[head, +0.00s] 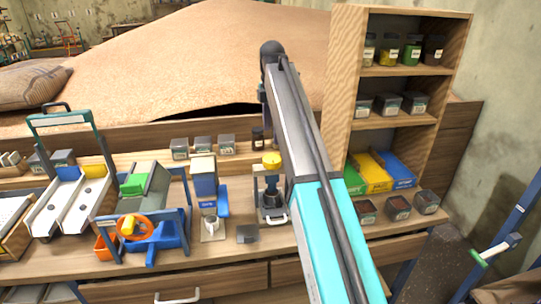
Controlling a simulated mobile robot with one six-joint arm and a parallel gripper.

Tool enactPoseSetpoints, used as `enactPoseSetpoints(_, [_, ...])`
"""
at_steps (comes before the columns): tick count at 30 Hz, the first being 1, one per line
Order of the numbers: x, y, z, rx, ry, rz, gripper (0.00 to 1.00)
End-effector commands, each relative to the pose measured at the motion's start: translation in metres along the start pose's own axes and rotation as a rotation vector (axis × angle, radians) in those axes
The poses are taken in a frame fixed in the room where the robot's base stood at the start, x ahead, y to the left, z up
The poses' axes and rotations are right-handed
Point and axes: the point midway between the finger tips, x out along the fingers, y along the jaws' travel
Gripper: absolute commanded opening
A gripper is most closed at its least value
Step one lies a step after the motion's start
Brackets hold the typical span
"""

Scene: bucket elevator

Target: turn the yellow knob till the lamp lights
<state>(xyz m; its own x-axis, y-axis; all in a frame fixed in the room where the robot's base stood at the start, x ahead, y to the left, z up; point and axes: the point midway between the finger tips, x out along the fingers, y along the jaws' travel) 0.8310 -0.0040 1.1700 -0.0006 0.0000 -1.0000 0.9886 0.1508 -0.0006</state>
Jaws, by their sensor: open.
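A round yellow knob (271,160) tops a small blue and dark stand (270,199) on the bench, just left of my arm. The stand has a dark base and a pale handle at its front. My arm rises from the lower right, bends at a dark joint above the bench, and a thin dark link drops from there towards the area behind the knob. My gripper's fingers cannot be made out; the arm covers part of that area. I cannot pick out a lamp or see one lit.
Left of the stand are a blue and white device (205,186) and a blue frame with an orange wheel (133,228). A small grey block (247,233) lies in front. A wooden shelf (344,90) with jars stands right of my arm. Grain is heaped behind the bench.

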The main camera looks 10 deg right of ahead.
Motion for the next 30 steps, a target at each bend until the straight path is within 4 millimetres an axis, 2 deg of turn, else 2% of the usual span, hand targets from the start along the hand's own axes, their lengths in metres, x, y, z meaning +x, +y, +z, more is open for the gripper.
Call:
enactPoseSetpoints(21, [0.090,-0.001,-0.002,-0.002,0.000,-0.001,0.71])
enactPoseSetpoints(30, [0.108,0.000,-0.002,-0.003,0.000,0.000,0.71])
